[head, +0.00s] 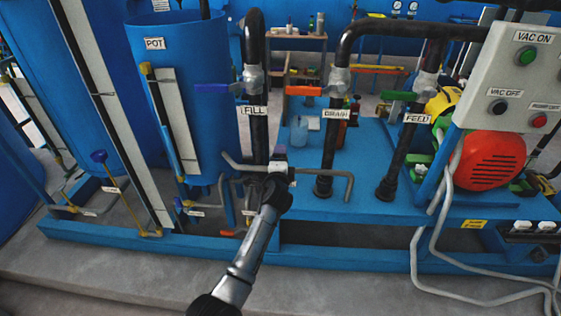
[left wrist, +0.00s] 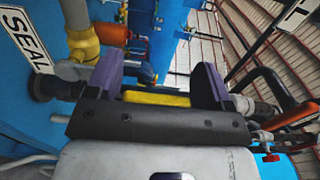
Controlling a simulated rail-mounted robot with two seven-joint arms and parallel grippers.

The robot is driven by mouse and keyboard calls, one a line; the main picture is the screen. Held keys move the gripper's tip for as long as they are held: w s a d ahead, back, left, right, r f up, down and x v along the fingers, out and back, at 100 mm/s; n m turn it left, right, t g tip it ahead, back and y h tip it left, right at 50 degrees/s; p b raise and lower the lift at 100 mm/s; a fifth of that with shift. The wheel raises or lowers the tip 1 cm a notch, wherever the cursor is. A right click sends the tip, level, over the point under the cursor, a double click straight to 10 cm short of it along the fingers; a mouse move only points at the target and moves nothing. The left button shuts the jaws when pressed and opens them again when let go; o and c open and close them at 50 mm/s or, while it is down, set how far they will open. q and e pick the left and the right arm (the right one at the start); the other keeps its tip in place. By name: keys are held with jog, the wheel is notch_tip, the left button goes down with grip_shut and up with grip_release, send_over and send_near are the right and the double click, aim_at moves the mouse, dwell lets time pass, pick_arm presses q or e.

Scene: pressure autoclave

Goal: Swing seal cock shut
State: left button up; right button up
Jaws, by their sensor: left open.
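My left gripper (head: 280,158) reaches in from the bottom centre in the head view, in front of the pipework between the pot and the drain pipe. In the left wrist view its two purple fingers (left wrist: 156,84) are apart. A yellow bar (left wrist: 156,99), apparently the seal cock's handle, lies across the gap between them, close to the palm. Whether either finger touches it I cannot tell. A white SEAL label (left wrist: 26,40) is at the left, beside a yellow fitting (left wrist: 84,46) on a pipe. In the head view my gripper hides the seal cock. My right gripper is in neither view.
The blue pot (head: 190,110) stands left; the fill (head: 257,135), drain (head: 329,145) and feed (head: 405,150) pipes rise close to my gripper. A bent grey pipe (head: 335,173) runs beside it. The red motor (head: 490,160) and control panel (head: 520,80) stand right. Floor in front is clear.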

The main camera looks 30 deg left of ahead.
pick_arm(q)
jog(key=p+v, duration=0.5)
jog(key=v, duration=0.8)
jog(key=shift+s+d+p, duration=0.15)
jog(key=shift+s+p, duration=0.2)
